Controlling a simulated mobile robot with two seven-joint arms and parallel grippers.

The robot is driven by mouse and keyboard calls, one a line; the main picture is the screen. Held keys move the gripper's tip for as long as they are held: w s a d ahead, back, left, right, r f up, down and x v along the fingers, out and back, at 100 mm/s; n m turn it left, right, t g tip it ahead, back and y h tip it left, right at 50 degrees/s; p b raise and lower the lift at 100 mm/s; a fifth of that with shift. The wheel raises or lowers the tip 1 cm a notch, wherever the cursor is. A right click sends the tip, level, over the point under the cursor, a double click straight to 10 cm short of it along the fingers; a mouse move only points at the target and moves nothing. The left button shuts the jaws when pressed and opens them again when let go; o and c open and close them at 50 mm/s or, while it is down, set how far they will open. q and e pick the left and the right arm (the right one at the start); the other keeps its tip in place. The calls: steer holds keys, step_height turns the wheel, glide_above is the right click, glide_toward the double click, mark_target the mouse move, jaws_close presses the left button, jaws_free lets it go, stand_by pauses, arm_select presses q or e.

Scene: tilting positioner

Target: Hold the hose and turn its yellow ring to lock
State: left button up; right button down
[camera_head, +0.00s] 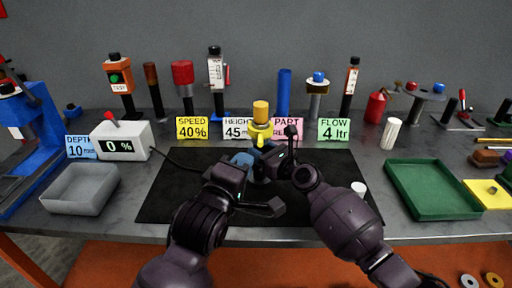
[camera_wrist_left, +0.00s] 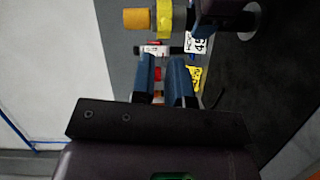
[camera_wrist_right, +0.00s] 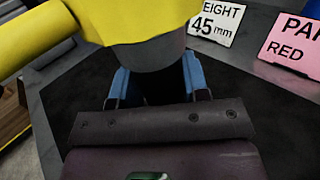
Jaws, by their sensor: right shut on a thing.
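The yellow ring (camera_head: 260,131) sits around an upright coupling near the middle of the table, with an orange cylinder (camera_head: 260,110) standing above it. In the right wrist view the yellow ring (camera_wrist_right: 140,18) fills the top, with a yellow arm sticking out left. A grey cylindrical body (camera_wrist_right: 150,52), seemingly the hose part, shows just below it. My right gripper (camera_head: 270,151) is shut on this body, under the ring. My left gripper (camera_head: 243,159) is open and empty, apart from the ring; its blue fingers show a clear gap in the left wrist view.
A black mat (camera_head: 165,195) lies under both grippers. A grey bin (camera_head: 80,190) and a display box (camera_head: 122,142) stand left; a green tray (camera_head: 432,190) lies right. Sign cards, including the yellow one (camera_head: 192,128), and several tools stand along the back. A white cap (camera_head: 358,187) lies on the mat.

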arm_select(q)
steer(key=w+r, duration=0.1)
steer(key=r, duration=0.1)
steer(key=w+r+m, duration=0.1)
steer(key=r, duration=0.2)
steer(key=w+a+r+m+h, duration=0.1)
steer(key=w+r, duration=0.1)
steer(key=shift+w+a+r+t, duration=0.1)
steer(key=shift+r+t, duration=0.1)
steer(key=shift+t, duration=0.2)
jaws_close()
steer(key=w+a+r+m+g, duration=0.4)
steer(key=w+a+m+g, duration=0.2)
steer(key=g, duration=0.1)
steer(key=s+a+f+m+g, duration=0.1)
steer(key=s+f+m+g, duration=0.3)
steer(key=f+m+g, duration=0.1)
steer(key=shift+s+m+y, duration=0.35)
steer(key=shift+m+y, duration=0.05)
